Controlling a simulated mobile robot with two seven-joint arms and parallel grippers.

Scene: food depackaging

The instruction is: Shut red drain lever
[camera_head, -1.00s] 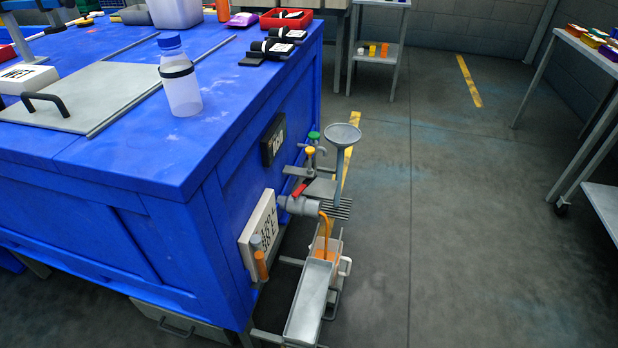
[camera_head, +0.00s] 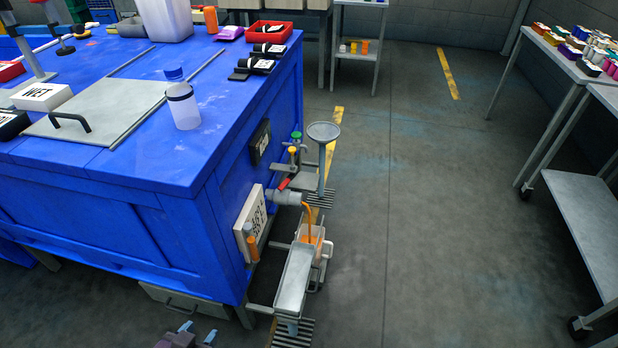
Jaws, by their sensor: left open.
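The red drain lever (camera_head: 285,183) is a short red handle on the grey drain valve (camera_head: 284,197), low on the end face of the blue bench. Orange liquid (camera_head: 309,225) runs from the valve's spout into a small container (camera_head: 318,240) beside a long grey tray (camera_head: 294,278). My left gripper (camera_head: 198,331) shows at the bottom edge, open and empty, well apart from the lever, below and to its left. Most of it is cut off by the frame. My right gripper is not in view.
The blue bench (camera_head: 130,165) fills the left, with a capped bottle (camera_head: 184,108) near its corner. A grey funnel (camera_head: 323,131) stands beside the valve. Metal tables (camera_head: 580,190) are at the right. The floor (camera_head: 430,200) between is clear.

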